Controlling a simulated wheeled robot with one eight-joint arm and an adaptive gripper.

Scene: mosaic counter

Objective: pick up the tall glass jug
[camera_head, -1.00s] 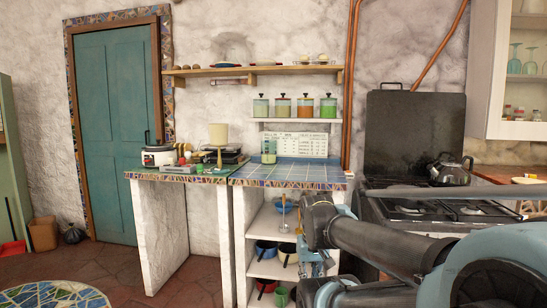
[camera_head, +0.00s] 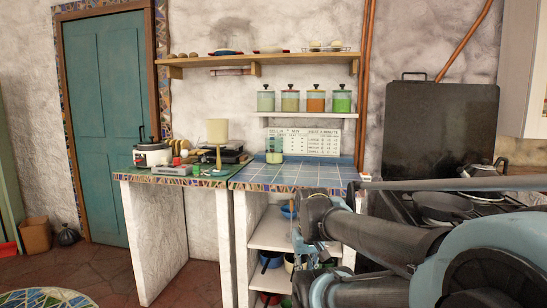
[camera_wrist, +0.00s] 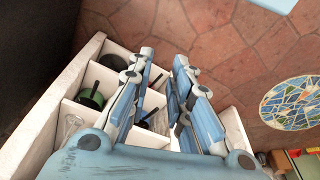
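A pale green, see-through vessel (camera_head: 274,152), which looks like the tall glass jug, stands upright at the back of the blue-tiled counter (camera_head: 297,177). Its handle cannot be made out. My gripper (camera_wrist: 164,57) is open and empty in the wrist view, its two fingers apart and pointing down past the open shelves. In the head view my gripper (camera_head: 308,250) is low, in front of the shelves below the counter top. It is well below and apart from the jug, partly hidden by my arm.
Lidded jars (camera_head: 290,99) stand on a small shelf above. A lamp-like item (camera_head: 217,138) and a white cooker (camera_head: 152,154) stand left on the counter. A stove with a raised dark lid (camera_head: 440,130) is at right. The tiled top before the jug is clear.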

